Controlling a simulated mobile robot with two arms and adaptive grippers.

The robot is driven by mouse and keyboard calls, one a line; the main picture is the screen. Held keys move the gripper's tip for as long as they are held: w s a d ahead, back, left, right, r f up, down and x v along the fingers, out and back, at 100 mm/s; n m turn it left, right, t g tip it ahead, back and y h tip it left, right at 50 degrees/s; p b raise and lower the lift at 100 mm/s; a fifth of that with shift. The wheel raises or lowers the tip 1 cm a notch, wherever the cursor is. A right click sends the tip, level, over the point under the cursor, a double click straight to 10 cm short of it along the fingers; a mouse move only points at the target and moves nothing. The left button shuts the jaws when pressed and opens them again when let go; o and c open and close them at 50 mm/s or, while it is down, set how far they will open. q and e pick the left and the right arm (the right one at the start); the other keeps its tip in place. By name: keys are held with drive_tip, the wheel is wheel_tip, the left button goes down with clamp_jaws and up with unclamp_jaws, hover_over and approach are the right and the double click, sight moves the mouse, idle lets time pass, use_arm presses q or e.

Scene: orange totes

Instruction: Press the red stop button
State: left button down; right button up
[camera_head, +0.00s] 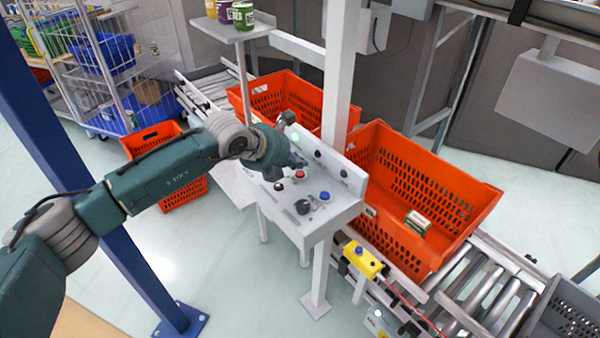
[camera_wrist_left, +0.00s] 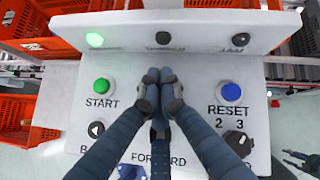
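The red stop button (camera_head: 299,174) sits on the sloped top of a light grey control panel (camera_head: 339,206), between the hidden green button and the blue one in the head view. My left gripper (camera_head: 294,160) is over the panel, close to the red button. In the left wrist view its fingers (camera_wrist_left: 160,76) are drawn together with nothing between them. They point at the panel between START and RESET and cover the red button there. Contact cannot be told. A small dark shape at the wrist view's lower right looks like my right gripper (camera_wrist_left: 300,160); its state is unclear.
Green START (camera_wrist_left: 102,86) and blue RESET (camera_wrist_left: 231,92) flank the fingers, with black selectors below. A raised back strip carries a lit green lamp (camera_wrist_left: 95,39). Orange totes (camera_head: 420,190) stand on the roller conveyor behind. A blue post (camera_head: 75,180) stands near my left arm.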

sight(299, 174)
idle(0.8)
use_arm(q)
drive_tip(key=shift+f+b, duration=0.4)
drive_tip(key=shift+b, duration=0.25)
drive_tip(key=shift+f+b, duration=0.5)
drive_tip(key=shift+b, duration=0.05)
idle(0.4)
drive_tip(key=shift+r, duration=0.9)
drive_tip(key=shift+r, duration=0.1)
drive_tip(key=shift+r+p, duration=1.1)
drive_tip(key=shift+r, duration=1.35)
drive_tip(key=shift+d, duration=0.1)
